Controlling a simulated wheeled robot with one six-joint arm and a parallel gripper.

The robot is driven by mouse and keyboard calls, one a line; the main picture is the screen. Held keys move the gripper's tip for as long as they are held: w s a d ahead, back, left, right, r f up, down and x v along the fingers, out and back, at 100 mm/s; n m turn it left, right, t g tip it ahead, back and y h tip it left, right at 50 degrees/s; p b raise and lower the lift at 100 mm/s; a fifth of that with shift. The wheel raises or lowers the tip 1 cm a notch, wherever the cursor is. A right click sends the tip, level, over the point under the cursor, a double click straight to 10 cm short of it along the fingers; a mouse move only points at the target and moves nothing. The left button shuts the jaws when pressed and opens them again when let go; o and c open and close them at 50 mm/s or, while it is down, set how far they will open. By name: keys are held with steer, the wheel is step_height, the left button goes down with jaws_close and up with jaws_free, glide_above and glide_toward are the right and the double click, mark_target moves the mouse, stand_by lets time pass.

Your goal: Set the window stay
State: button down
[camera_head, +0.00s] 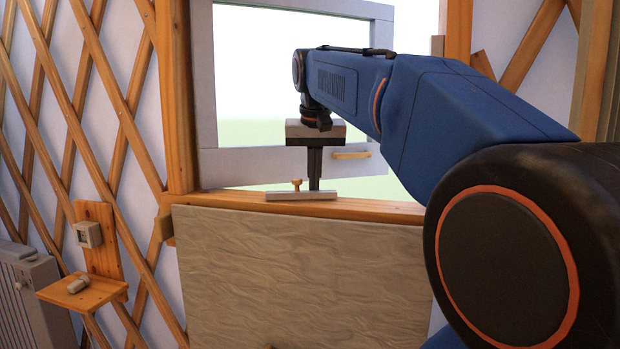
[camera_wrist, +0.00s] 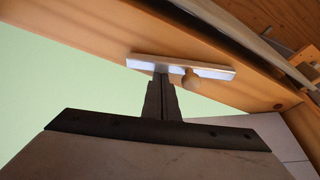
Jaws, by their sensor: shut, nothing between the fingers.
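The window stay looks to be the pale metal bar (camera_head: 285,196) lying along the wooden sill (camera_head: 375,208). A small wooden knob (camera_head: 297,183) stands up from it. In the wrist view the bar (camera_wrist: 215,71) and its knob (camera_wrist: 190,79) show just beyond the fingertips. My gripper (camera_head: 314,188) points down with its fingers shut and empty, beside the knob, to its right in the head view. The fingertips (camera_wrist: 162,74) are at or just above the bar; I cannot tell whether they touch it. The grey window sash (camera_head: 270,163) stands ajar behind, with a wooden handle (camera_head: 350,155).
A pale wavy panel (camera_head: 300,280) fills the space below the sill. At left are the wooden lattice (camera_head: 110,90), a small shelf (camera_head: 100,292) with a grey object on it, and a radiator (camera_head: 35,300). My arm covers much of the right side.

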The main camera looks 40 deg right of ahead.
mark_target(315, 194)
steer(key=shift+s+a+m+g+h, duration=0.3)
steer(key=shift+s+a+m, duration=0.3)
steer(key=shift+s+m, duration=0.4)
steer(key=shift+s+a, duration=0.35)
steer(key=shift+a, duration=0.05)
